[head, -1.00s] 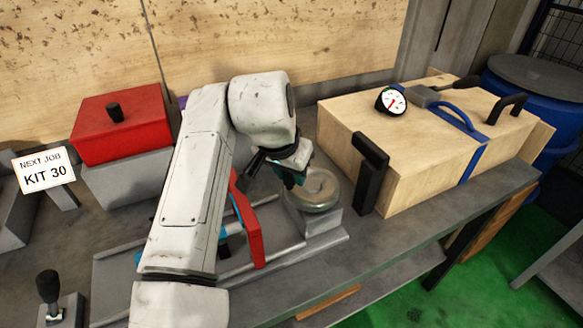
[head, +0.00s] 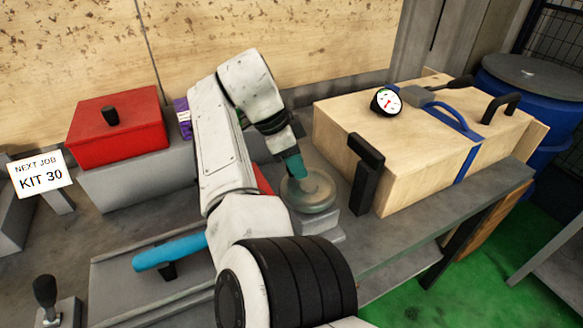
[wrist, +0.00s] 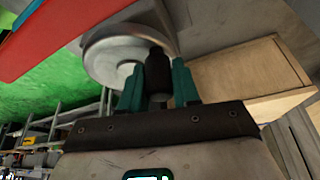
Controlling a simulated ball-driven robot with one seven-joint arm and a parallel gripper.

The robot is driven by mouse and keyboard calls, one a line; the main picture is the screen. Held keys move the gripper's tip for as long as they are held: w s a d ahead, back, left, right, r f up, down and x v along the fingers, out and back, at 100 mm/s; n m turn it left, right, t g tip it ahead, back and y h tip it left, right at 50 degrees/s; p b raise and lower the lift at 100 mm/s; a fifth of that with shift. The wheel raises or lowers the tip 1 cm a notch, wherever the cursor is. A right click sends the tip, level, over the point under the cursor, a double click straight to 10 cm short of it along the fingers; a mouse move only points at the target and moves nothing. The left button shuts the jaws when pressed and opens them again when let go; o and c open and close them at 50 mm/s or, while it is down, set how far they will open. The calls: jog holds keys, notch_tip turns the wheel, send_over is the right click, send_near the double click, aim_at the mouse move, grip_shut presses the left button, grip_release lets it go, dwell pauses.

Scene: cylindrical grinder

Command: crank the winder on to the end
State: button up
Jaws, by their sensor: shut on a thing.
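The winder is a round grey metal wheel (head: 318,194) on a small block at the right end of a grey bed on the bench. A dark crank knob (wrist: 158,66) stands on it in the wrist view, where the wheel (wrist: 112,52) shows behind. My gripper (head: 296,172) has teal fingers and is at the wheel's far left side in the head view. In the wrist view my gripper (wrist: 158,84) is shut on the knob, one finger on each side. In the head view the fingers hide the knob.
A wooden box (head: 400,160) with a black handle (head: 367,173) and a dial gauge (head: 386,101) stands close right of the wheel. A red part (head: 263,180) is mostly hidden behind my arm. A blue handle (head: 170,252) lies left of my arm. A red box (head: 118,135) stands at the back left.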

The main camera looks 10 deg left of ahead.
jog(key=shift+w+d+m+g+b, duration=0.25)
jog(key=shift+m+b, duration=0.2)
jog(key=shift+m, duration=0.2)
jog(key=shift+w+d+m+g+b, duration=0.15)
jog(key=shift+m+g+b, duration=0.1)
jog(key=shift+m+b, duration=0.3)
jog(key=shift+m, duration=0.4)
jog(key=o, duration=1)
jog(key=shift+c, duration=0.2)
jog(key=shift+d+r, duration=0.1)
jog(key=shift+r, duration=0.05)
